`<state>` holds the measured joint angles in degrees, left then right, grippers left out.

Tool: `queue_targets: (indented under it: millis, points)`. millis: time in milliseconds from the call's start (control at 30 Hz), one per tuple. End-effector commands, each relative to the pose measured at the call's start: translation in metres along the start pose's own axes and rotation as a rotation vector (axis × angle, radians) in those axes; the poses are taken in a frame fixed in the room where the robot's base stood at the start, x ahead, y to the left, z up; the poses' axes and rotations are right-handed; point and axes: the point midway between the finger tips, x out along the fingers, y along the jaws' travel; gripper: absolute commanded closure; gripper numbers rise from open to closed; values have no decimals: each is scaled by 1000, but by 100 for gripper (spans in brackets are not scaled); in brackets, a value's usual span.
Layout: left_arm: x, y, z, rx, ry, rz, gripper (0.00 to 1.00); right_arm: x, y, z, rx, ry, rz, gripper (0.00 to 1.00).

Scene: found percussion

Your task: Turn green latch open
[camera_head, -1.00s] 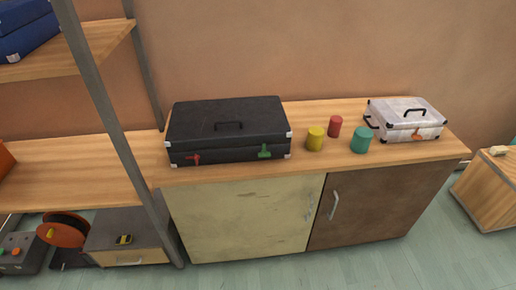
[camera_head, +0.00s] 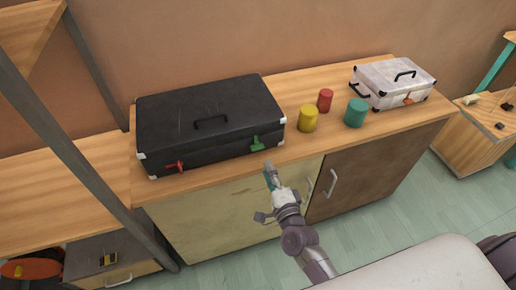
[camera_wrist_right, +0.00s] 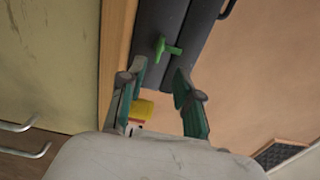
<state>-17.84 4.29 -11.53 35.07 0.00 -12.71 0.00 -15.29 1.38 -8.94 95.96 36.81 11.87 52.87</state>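The green latch (camera_head: 257,143) is on the front of the black case (camera_head: 205,118), near its right end. It shows small in the wrist view (camera_wrist_right: 165,48), ahead of the fingertips and apart from them. My right gripper (camera_head: 269,172) is in front of the cabinet, just below and in front of the latch. In the wrist view its two fingers (camera_wrist_right: 160,70) are spread with nothing between the tips, so it is open and empty. My left gripper is not in view.
A red latch (camera_head: 174,166) is on the case's left front. Yellow (camera_head: 308,118), red (camera_head: 325,100) and teal (camera_head: 356,113) cylinders stand right of the case, and a white case (camera_head: 393,83) stands beyond them. A grey shelf post (camera_head: 95,183) rises at left.

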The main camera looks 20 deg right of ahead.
Motion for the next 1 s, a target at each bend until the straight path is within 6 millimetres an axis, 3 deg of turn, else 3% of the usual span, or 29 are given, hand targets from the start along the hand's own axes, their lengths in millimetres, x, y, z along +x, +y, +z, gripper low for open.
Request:
queue_targets:
  millis: [200,400,833,867,1000]
  points:
    - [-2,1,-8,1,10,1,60,49,-1,0,-2,-1,-2,67]
    - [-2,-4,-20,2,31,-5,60,77,0,0,-3,-1,0,67]
    - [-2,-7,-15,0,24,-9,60,88,0,0,-2,-1,1,67]
    - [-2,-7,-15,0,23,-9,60,88,0,0,-2,-1,1,68]
    - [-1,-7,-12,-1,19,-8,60,88,0,0,-2,-1,1,92]
